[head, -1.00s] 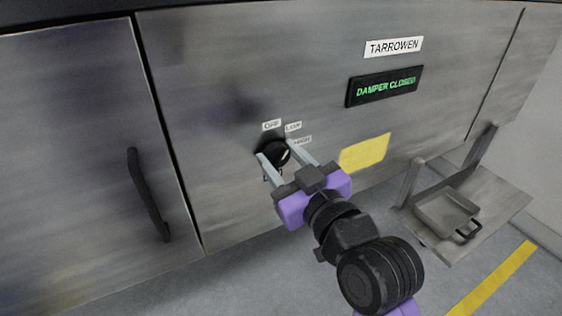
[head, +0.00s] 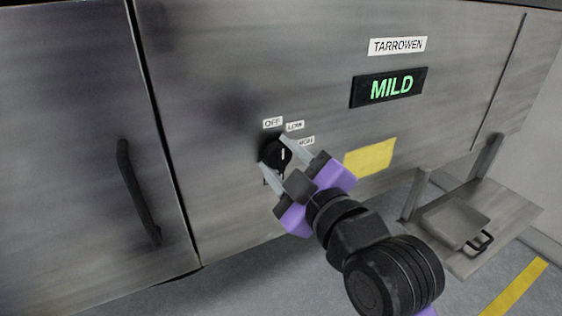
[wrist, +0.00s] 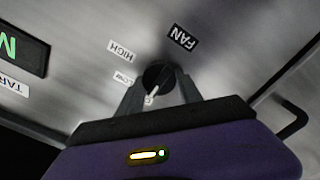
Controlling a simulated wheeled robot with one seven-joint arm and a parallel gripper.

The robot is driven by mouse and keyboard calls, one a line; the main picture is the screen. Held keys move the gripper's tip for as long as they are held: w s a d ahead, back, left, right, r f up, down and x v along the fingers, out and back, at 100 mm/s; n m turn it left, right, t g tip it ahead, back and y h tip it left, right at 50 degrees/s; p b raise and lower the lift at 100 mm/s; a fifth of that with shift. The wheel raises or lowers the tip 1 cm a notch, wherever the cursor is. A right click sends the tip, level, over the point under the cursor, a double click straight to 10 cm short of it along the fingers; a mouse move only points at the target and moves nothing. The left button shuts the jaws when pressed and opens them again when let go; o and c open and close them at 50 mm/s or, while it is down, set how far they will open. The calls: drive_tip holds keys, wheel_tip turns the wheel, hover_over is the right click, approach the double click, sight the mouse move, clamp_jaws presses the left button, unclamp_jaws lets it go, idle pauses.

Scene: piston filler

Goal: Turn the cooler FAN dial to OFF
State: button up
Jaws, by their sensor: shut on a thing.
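The black round FAN dial (head: 275,152) with a white pointer line sits on the steel panel. Around it are small white labels, OFF (head: 272,123), LOW (head: 295,126) and HIGH (head: 306,141). In the head view the pointer is roughly upright. In the wrist view the dial (wrist: 158,74) points down-left, near a label partly hidden by my fingers, and turned away from HIGH (wrist: 120,50). The black FAN label (wrist: 183,37) is beside it. My gripper (head: 272,150) is shut on the dial, one finger on each side.
A display (head: 389,87) reads MILD in green, under a TARROWEN plate (head: 398,46). A yellow blank label (head: 369,157) is right of the dial. A black door handle (head: 138,190) is at left. A shelf with a grey pan (head: 452,221) juts out at lower right.

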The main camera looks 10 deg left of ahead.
idle(0.4)
drive_tip(key=o, duration=1.4)
drive_tip(key=shift+c, duration=0.2)
drive_tip(key=b+v, duration=0.1)
drive_tip(key=v, duration=0.6)
drive_tip(key=shift+s+d, duration=0.25)
drive_tip(key=shift+s, duration=0.1)
